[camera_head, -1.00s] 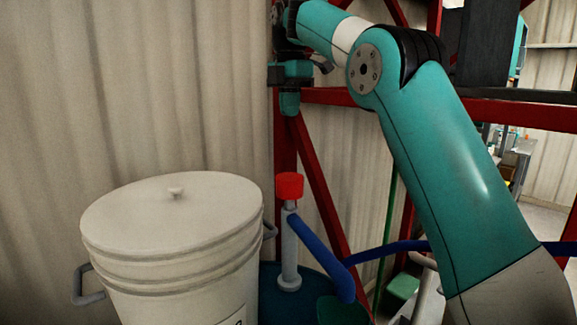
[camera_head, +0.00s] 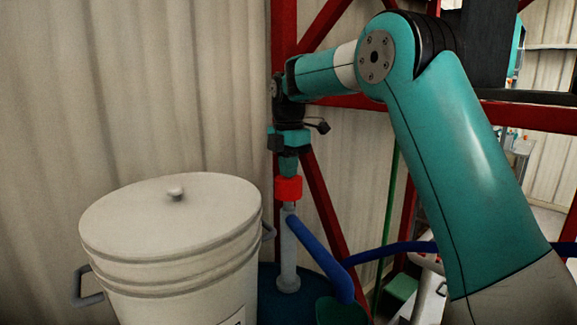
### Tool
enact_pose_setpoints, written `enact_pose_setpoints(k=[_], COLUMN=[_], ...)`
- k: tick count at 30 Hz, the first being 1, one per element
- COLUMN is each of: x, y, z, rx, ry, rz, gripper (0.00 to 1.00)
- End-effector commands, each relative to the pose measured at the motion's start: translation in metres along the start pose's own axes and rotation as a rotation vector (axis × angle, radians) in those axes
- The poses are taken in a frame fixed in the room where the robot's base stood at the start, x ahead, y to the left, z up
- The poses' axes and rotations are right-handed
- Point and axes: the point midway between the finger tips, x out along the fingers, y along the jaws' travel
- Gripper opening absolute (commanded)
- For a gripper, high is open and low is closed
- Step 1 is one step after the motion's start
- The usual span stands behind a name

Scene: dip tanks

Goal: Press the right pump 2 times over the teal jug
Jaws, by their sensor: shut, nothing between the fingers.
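A pump with a red top (camera_head: 288,188), a grey upright tube (camera_head: 288,255) and a blue spout (camera_head: 318,258) stands on a dark blue drum (camera_head: 266,285). The spout slopes down to the right, its end over a dark teal jug (camera_head: 338,312) cut by the bottom edge. My gripper (camera_head: 289,172) points down, shut and empty, directly above the red top. Its tip appears to meet the top; whether it presses is unclear. A second blue tube (camera_head: 385,252) runs right behind my arm; what it belongs to is hidden.
A large cream lidded bin (camera_head: 175,250) with side handles stands left of the pump. A red steel frame (camera_head: 322,195) rises close behind. A green box (camera_head: 400,288) is at lower right. Corrugated wall (camera_head: 140,90) fills the back left.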

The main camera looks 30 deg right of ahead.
Motion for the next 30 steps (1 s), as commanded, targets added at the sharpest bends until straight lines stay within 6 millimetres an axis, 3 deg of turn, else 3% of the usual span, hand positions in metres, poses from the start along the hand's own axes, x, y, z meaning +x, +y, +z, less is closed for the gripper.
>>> enact_pose_setpoints(k=[11, 20, 30], x=[0.003, 0.041, 0.042], y=[0.0, 0.0, 0.0], z=[0.0, 0.0, 0.0], rx=[0.0, 0.0, 0.0], ry=[0.0, 0.001, 0.003], rz=[0.0, -0.003, -0.008], gripper=[0.0, 0.0, 0.0])
